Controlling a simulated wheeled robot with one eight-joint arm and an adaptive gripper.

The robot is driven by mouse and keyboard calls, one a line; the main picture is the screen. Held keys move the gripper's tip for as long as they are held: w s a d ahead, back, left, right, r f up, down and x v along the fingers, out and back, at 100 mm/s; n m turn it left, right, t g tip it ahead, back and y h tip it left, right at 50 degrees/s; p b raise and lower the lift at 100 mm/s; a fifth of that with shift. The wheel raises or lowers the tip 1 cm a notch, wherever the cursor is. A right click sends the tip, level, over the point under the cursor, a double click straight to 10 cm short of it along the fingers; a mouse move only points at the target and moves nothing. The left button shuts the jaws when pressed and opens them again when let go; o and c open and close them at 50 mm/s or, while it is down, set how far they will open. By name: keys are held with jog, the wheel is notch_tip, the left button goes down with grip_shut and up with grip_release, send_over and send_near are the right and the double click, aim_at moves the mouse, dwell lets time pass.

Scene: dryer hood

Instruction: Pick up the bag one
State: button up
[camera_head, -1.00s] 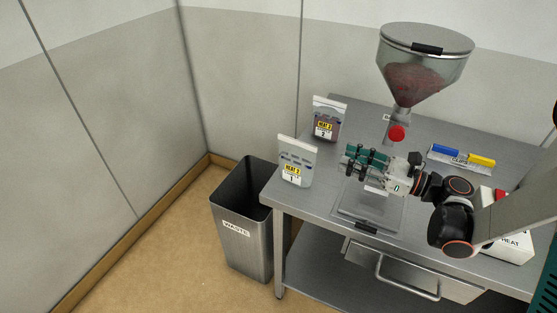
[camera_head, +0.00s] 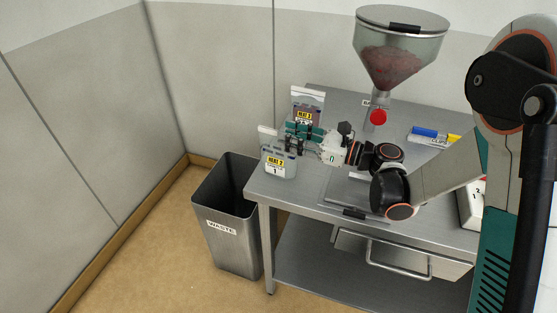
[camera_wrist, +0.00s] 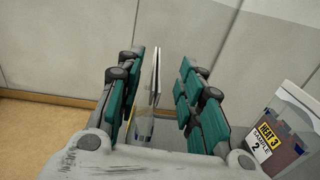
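Bag one (camera_head: 278,164), a clear pouch with a yellow "HEAT 2" label and a "1", stands upright near the left front corner of the steel table. My gripper (camera_head: 301,136), with teal fingers, is at the bag's upper part, partly in front of it. In the wrist view my gripper (camera_wrist: 160,85) is open, and the bag (camera_wrist: 149,92) shows edge-on between the fingers, closer to the left one. A gap shows on the right; contact on the left is unclear.
Bag two (camera_head: 308,98), labelled "HEAT 3", stands just behind; it shows right of the fingers in the wrist view (camera_wrist: 285,135). A hopper (camera_head: 398,50) with a red knob rises behind. A waste bin (camera_head: 228,215) stands left of the table (camera_head: 350,235). Clips (camera_head: 430,133) lie at right.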

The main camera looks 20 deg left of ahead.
aim_at(259, 129)
jog(key=a, duration=0.2)
jog(key=a+b, duration=0.1)
jog(key=a, duration=0.1)
jog(key=shift+w+f, duration=0.15)
jog(key=shift+f, duration=0.1)
jog(key=shift+d, duration=0.1)
jog(key=shift+c, duration=0.3)
grip_shut()
jog(key=shift+r, duration=0.15)
